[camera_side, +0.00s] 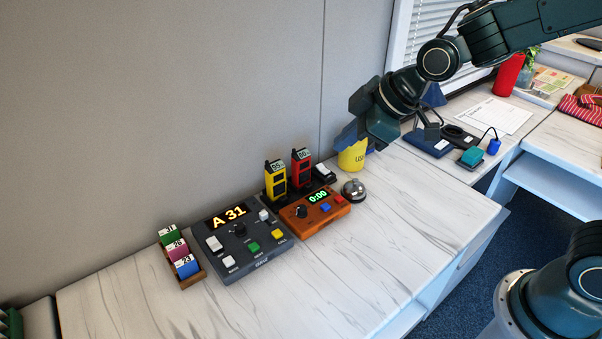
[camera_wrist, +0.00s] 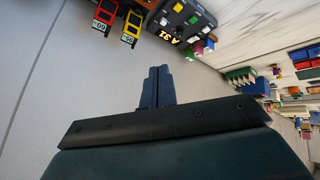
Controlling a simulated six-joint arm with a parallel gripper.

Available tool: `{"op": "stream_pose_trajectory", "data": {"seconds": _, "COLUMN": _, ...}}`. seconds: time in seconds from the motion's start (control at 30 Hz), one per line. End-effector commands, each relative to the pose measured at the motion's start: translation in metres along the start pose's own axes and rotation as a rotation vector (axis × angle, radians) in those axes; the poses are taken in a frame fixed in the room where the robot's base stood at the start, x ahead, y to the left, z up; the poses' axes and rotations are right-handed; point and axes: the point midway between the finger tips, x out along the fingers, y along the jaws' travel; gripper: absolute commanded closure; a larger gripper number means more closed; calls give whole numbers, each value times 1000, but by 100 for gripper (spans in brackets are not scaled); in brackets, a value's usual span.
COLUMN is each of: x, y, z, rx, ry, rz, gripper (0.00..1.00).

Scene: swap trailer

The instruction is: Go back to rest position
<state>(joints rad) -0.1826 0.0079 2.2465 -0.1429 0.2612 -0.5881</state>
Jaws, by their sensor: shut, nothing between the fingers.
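My gripper (camera_wrist: 158,88) shows in the wrist view with its two dark blue fingers pressed together and nothing between them. In the side view my gripper (camera_side: 350,136) hangs in the air in front of the wall, above the back of the desk (camera_side: 390,215) near a yellow cup (camera_side: 353,155). The fingers partly overlap the cup in that picture; I cannot tell the exact gap. My arm reaches in from the upper right, with its wrist bent downward.
A dark console (camera_side: 240,248) reading "A 31", an orange timer (camera_side: 315,213), a yellow radio (camera_side: 275,180), a red radio (camera_side: 301,168), a bell (camera_side: 354,190) and a card holder (camera_side: 182,262) stand along the wall. The desk's front is clear. A red cylinder (camera_side: 508,75) stands at the far right.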

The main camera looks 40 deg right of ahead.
Motion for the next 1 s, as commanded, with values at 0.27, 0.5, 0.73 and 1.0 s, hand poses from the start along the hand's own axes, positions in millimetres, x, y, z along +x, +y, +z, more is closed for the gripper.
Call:
{"op": "stream_pose_trajectory", "data": {"seconds": 0.27, "x": -65, "y": -1, "z": 36, "rx": 200, "ry": -61, "rz": 49, "gripper": 100}}
{"op": "stream_pose_trajectory", "data": {"seconds": 0.5, "x": -114, "y": -11, "z": 72, "rx": 382, "ry": -109, "rz": 94, "gripper": 100}}
{"op": "stream_pose_trajectory", "data": {"seconds": 0.73, "x": -152, "y": -29, "z": 109, "rx": 564, "ry": -148, "rz": 140, "gripper": 100}}
{"op": "stream_pose_trajectory", "data": {"seconds": 1.0, "x": -181, "y": -51, "z": 144, "rx": 738, "ry": -182, "rz": 181, "gripper": 100}}
